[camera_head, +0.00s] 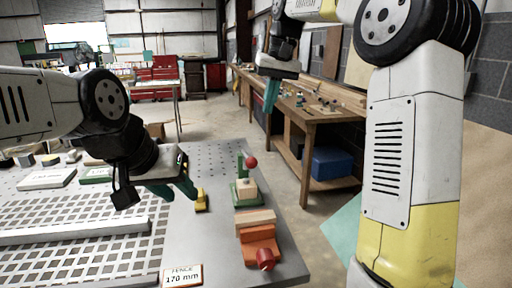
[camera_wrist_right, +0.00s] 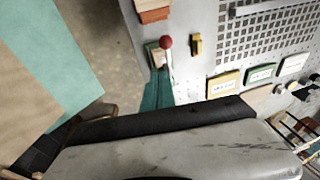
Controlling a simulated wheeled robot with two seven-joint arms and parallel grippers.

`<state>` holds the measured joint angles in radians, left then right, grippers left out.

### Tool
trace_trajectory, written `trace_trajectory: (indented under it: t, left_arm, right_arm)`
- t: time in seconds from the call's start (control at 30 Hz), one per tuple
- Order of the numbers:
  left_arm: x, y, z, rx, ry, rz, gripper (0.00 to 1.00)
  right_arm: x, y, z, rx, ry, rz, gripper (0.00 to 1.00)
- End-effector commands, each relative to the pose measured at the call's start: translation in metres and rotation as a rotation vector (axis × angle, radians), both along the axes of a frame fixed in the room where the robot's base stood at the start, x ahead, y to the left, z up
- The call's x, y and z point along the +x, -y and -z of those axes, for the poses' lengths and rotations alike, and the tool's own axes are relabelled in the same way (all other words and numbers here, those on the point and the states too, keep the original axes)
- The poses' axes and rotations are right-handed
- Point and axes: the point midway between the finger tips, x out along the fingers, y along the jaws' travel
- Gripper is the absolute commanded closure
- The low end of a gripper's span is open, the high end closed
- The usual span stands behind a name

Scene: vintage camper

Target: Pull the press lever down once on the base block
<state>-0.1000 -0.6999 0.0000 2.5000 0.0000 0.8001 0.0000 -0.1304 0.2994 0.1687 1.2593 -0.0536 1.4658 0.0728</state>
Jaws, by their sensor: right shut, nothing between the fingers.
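The press lever (camera_head: 251,162) has a red ball knob and stands raised at the back of a small green base with a pale wooden base block (camera_head: 245,188) on the grey bench plate. The knob also shows in the right wrist view (camera_wrist_right: 165,42), with its thin rod running toward my fingers. My right gripper (camera_head: 271,95) is shut and empty, pointing down, above and apart from the lever in the head view. Its teal fingers (camera_wrist_right: 157,90) show in the wrist view, overlapping part of the base. My left gripper (camera_head: 174,191) is open and empty, left of the base.
An orange block (camera_head: 260,248) with a red knob stands in front of the base, with a wooden piece (camera_head: 255,222) between. A small yellow part (camera_head: 201,200) lies to the left. A wooden workbench (camera_head: 310,108) stands behind, across open floor.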

Motion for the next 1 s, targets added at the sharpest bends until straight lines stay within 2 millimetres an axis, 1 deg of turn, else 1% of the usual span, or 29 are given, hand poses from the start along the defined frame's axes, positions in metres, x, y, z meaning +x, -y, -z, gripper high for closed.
trace_trajectory:
  t: [0.3, 0.37, 0.47, 0.57, 0.7, 0.9, 1.0]
  left_arm:
    - [0.000, 0.000, 0.000, 0.000, 0.000, 0.000, 0.64]
    - [0.000, 0.000, 0.000, 0.000, 0.000, 0.000, 0.64]
    - [0.000, 0.000, 0.000, 0.000, 0.000, 0.000, 0.64]
    - [0.000, 0.000, 0.000, 0.000, 0.000, 0.000, 0.64]
    - [0.000, 0.000, 0.000, 0.000, 0.000, 0.000, 0.64]
    - [0.000, 0.000, 0.000, 0.000, 0.000, 0.000, 0.64]
    - [0.000, 0.000, 0.000, 0.000, 0.000, 0.000, 0.64]
  right_arm:
    - [0.000, 0.000, 0.001, 0.000, -0.001, 0.000, 1.00]
    - [0.000, -0.001, 0.004, 0.000, -0.002, 0.000, 1.00]
    - [0.001, -0.002, 0.013, -0.001, -0.003, 0.000, 1.00]
    - [0.002, -0.005, 0.030, -0.001, -0.005, -0.001, 1.00]
    - [0.006, -0.011, 0.060, -0.001, -0.006, -0.001, 1.00]
    - [0.011, -0.019, 0.100, -0.001, -0.005, -0.002, 1.00]
    - [0.004, -0.026, 0.113, -0.001, -0.002, -0.001, 1.00]
